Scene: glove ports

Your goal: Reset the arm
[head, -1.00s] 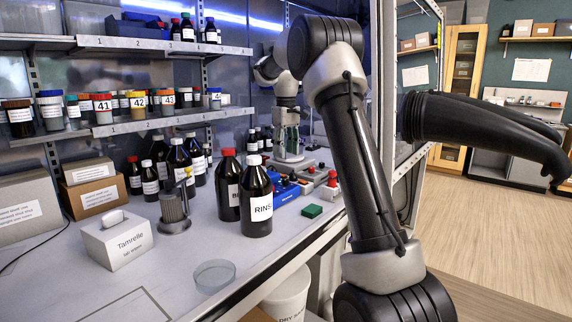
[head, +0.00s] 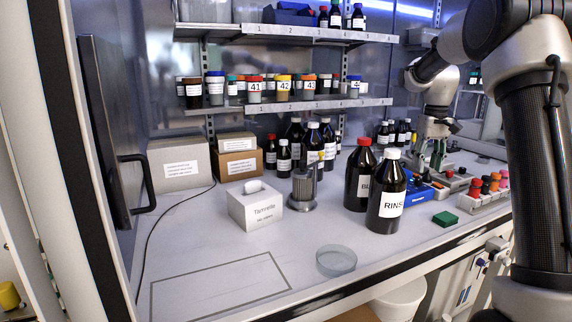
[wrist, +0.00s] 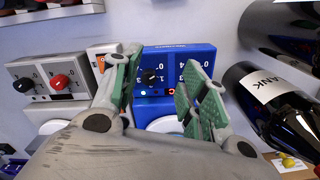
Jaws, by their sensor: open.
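My arm reaches in over the bench from the right in the head view. My gripper (head: 436,156) points down at the back right of the bench. In the wrist view my gripper (wrist: 160,95) has its two green-padded fingers spread apart with nothing held between them. A blue device (wrist: 180,65) with a black knob and small lights shows between and beyond the fingers. The blue device also shows in the head view (head: 422,192), partly behind a dark bottle. I cannot tell whether the fingers touch it.
A grey device with red and black knobs (wrist: 48,78) and a dark bottle (wrist: 275,105) flank the gripper. A glass dish (head: 336,262) sits near the front edge. The front left bench is clear.

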